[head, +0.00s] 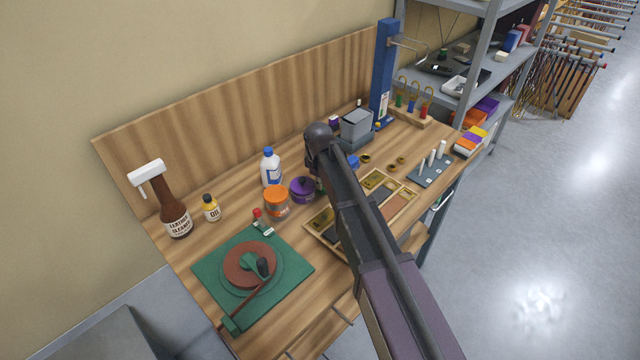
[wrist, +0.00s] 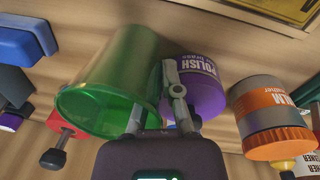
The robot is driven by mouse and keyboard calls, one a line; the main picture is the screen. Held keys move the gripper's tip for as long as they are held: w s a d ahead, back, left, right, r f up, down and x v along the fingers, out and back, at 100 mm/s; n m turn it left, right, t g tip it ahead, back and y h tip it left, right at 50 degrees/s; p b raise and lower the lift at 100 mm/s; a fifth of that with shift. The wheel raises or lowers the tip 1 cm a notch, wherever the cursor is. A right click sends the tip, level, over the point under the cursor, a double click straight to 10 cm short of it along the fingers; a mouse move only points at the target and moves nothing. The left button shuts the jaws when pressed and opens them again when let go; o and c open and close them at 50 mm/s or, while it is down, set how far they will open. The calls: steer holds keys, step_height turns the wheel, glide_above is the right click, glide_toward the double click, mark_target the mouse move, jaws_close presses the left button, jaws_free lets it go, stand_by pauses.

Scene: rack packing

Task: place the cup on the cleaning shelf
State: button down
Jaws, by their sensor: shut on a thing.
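A green cup (wrist: 110,80) fills the left middle of the wrist view, its open rim toward the camera. My gripper (wrist: 154,105) is shut on the cup's wall near the rim, with one finger at the rim and the other between the cup and a purple polish tub (wrist: 200,85). In the head view my arm hides most of the gripper and cup. A grey metal shelf unit (head: 481,60) stands at the right beyond the bench; I cannot tell which of its levels is the cleaning shelf.
The wooden bench (head: 205,265) is crowded. Near the gripper are the purple tub (head: 302,190), an orange-lidded tin (head: 276,202) and a white bottle (head: 270,168). A spray bottle (head: 172,205) stands left. A blue post (head: 383,75) rises at the bench's back right.

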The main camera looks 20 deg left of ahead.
steer(key=shift+f, duration=0.2)
steer(key=c, duration=1.1)
jaws_free()
steer(key=shift+r, duration=0.2)
steer(key=r+p, duration=0.8)
steer(key=s+r+p, duration=0.1)
steer(key=r+p, duration=0.3)
stand_by(0.3)
